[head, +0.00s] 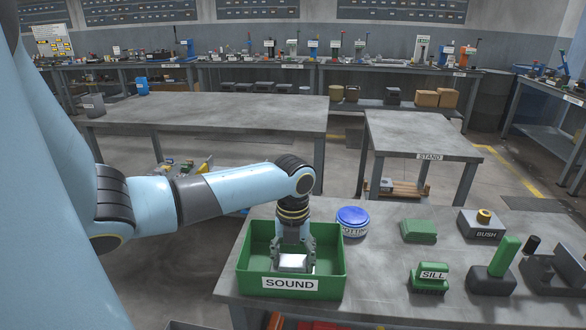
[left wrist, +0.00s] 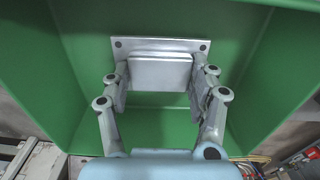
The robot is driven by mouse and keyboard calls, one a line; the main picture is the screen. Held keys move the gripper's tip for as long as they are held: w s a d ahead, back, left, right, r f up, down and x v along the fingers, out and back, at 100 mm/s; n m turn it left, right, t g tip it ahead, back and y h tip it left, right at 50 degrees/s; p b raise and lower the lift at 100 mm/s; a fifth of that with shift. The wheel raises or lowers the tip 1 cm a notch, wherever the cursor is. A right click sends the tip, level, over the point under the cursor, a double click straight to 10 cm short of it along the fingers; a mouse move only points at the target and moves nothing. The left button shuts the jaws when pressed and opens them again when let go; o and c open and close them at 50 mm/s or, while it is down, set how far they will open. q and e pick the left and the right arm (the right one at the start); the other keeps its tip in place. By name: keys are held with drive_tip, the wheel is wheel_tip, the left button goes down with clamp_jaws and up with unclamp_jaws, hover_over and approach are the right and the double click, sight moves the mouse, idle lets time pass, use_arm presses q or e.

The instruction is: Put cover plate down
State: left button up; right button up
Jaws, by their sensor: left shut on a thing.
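The cover plate (head: 292,262) is a silvery metal piece with a raised block on a flat flange; it also shows in the left wrist view (left wrist: 160,72). My left gripper (head: 294,250) points down inside the green bin labelled SOUND (head: 341,269). In the left wrist view my left gripper (left wrist: 160,85) is shut on the cover plate, one finger on each side of its block. The plate is within the bin's walls, whose green inside (left wrist: 255,70) surrounds it. Whether the plate touches the bin floor I cannot tell. My right gripper is not in view.
A round tin with a blue lid (head: 352,216) stands close behind the bin's right corner. Green blocks, one labelled SILL (head: 430,278), and a BUSH fixture (head: 482,223) stand to the right. The grey bench top (head: 375,275) is clear between bin and SILL block.

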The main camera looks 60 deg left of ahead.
sight(293, 260)
use_arm(q)
drive_tip(key=shift+f, duration=0.2)
drive_tip(key=o, duration=1.7)
drive_tip(key=shift+r, duration=0.2)
wheel_tip(293, 260, up, 12)
drive_tip(key=shift+f, duration=0.1)
